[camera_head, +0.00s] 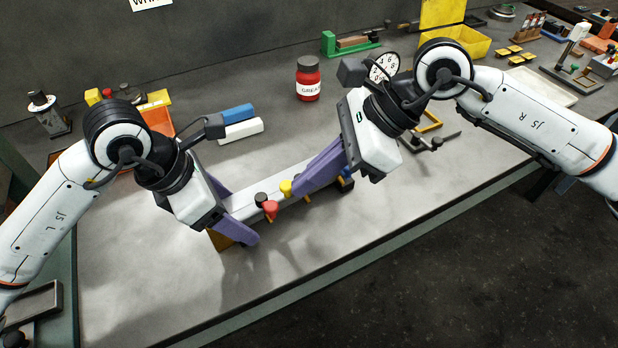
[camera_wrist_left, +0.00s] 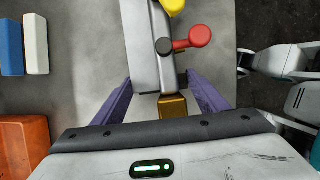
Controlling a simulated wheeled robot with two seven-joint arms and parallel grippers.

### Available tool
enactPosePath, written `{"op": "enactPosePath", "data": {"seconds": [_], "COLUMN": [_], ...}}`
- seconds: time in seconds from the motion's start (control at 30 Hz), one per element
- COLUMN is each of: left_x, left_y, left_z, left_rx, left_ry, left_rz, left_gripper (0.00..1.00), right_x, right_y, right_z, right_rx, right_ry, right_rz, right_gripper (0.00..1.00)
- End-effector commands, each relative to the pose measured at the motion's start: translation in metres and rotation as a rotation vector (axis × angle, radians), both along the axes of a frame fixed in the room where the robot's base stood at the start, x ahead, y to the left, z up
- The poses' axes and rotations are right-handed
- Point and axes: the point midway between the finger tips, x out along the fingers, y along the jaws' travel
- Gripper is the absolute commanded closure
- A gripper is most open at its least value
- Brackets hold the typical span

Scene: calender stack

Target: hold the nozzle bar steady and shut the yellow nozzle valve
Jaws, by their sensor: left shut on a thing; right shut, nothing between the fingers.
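The nozzle bar (camera_head: 243,210) is a pale grey bar lying slantwise on the bench, with a brass end block (camera_wrist_left: 173,107). My left gripper (camera_head: 238,214) is shut on its left end, one purple finger on each side.
A red grease jar (camera_head: 308,80) stands behind the bar. Blue (camera_head: 237,113) and white (camera_head: 240,131) blocks and an orange tray (camera_head: 158,119) lie behind my left gripper. A round dial (camera_head: 384,67) stands behind my right wrist. The bench front is clear.

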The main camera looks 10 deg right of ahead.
Motion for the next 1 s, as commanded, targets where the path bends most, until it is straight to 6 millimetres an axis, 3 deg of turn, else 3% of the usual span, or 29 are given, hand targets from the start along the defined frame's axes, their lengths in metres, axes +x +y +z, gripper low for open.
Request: {"op": "enactPosePath", "data": {"seconds": [0.47, 1.0], "left_x": [-0.001, 0.0], "left_y": [-0.003, -0.002], "left_z": [0.002, 0.002], "left_rx": [-0.007, -0.005], "left_ry": [-0.006, -0.004], "left_rz": [-0.01, -0.008], "left_gripper": [0.84, 0.84], "right_x": [0.008, -0.021], "right_y": [-0.006, -0.052], "right_z": [0.001, 0.068], "right_rx": [-0.006, -0.007], "right_ry": [-0.007, -0.006], "right_rz": [-0.011, -0.011], "right_gripper": [1.0, 1.0]}}
